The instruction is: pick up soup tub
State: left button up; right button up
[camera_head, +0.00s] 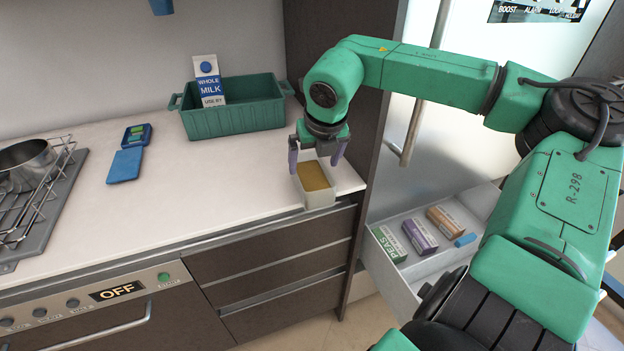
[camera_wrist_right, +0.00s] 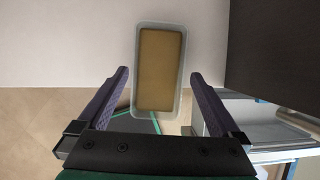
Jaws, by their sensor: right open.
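The soup tub (camera_head: 318,192) is a small pale rectangular tub with brown-orange contents. It sits at the right end of the white counter, close to its front edge. In the right wrist view the tub (camera_wrist_right: 160,70) lies ahead, with its near end between the finger tips. My right gripper (camera_head: 317,162) is open above and around the tub, one finger to each side. In the right wrist view the gripper (camera_wrist_right: 160,85) shows gaps between both fingers and the tub. My left gripper is not in view.
A green crate (camera_head: 235,121) with a milk carton (camera_head: 209,83) stands behind on the counter. A dark panel (camera_head: 338,60) rises close right of the tub. An open drawer (camera_head: 405,281) with several boxes is below right. A stove rack with a pot (camera_head: 27,163) is far left.

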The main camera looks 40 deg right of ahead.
aim_at(311, 175)
jog(key=x, duration=0.2)
jog(key=shift+a+f+p, duration=0.1)
jog(key=shift+f+p, duration=0.2)
jog(key=shift+f, duration=0.1)
jog(key=shift+w+f, duration=0.3)
jog(key=shift+f, duration=0.05)
jog(key=shift+f+b, duration=0.2)
jog(key=shift+b, duration=0.45)
jog(key=c, duration=1.5)
